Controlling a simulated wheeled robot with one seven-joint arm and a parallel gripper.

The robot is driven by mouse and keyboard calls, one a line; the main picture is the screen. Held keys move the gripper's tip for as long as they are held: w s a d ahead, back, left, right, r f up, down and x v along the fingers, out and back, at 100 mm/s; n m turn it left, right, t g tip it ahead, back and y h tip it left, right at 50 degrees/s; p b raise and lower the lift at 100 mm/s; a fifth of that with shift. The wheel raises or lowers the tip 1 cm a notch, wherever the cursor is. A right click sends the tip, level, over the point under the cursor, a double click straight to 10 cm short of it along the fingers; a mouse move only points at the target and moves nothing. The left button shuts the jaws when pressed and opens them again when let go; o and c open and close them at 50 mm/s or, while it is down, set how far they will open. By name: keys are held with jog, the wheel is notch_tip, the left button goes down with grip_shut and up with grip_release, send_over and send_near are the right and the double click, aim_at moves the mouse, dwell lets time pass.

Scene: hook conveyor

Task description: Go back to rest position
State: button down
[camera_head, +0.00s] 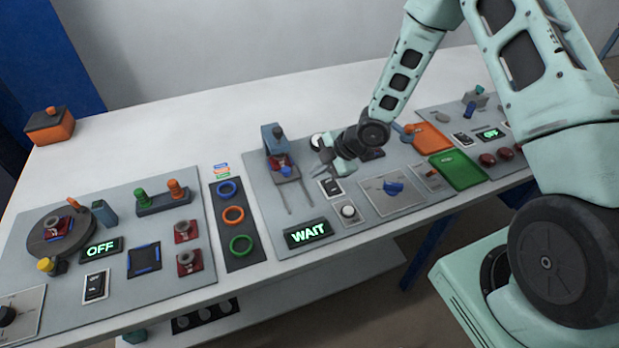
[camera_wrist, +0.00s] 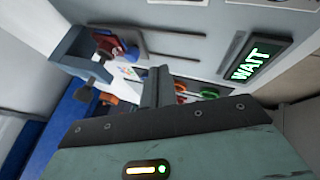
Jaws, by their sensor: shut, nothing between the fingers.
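My gripper (camera_head: 327,157) is above the middle panel of the white table in the head view, beside the blue slide fixture and near a black rocker switch (camera_head: 332,187). Its fingers are shut with nothing between them. In the wrist view the shut finger (camera_wrist: 158,88) shows at the centre, in front of the fixture. The blue slide fixture (camera_head: 274,141) with two rails stands left of my gripper in the head view; it also shows in the wrist view (camera_wrist: 75,55). The display reading WAIT (camera_head: 309,233) lies below my gripper in the head view.
A left panel carries a round turntable (camera_head: 45,234), an OFF display (camera_head: 101,249) and red blocks. Blue, orange and green rings lie on a dark strip (camera_head: 245,261). Orange (camera_head: 432,138) and green (camera_head: 459,170) trays sit at right.

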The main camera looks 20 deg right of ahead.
jog(key=shift+v, duration=1.95)
jog(key=s+a+r+m+g+h+b, duration=0.1)
jog(key=s+a+r+m+h+b, duration=0.25)
jog(key=s+a+r+m, duration=0.45)
jog(key=s+a+r+m+g+h, duration=0.1)
jog(key=s+r, duration=0.3)
jog(key=s, duration=0.7)
jog(key=s+a+r+m+g+h, duration=0.1)
jog(key=s+r, duration=0.4)
jog(key=s, duration=0.5)
jog(key=shift+s+a+r+m+g, duration=0.35)
jog(key=shift+a+m+g, duration=0.35)
jog(key=shift+a+m, duration=0.35)
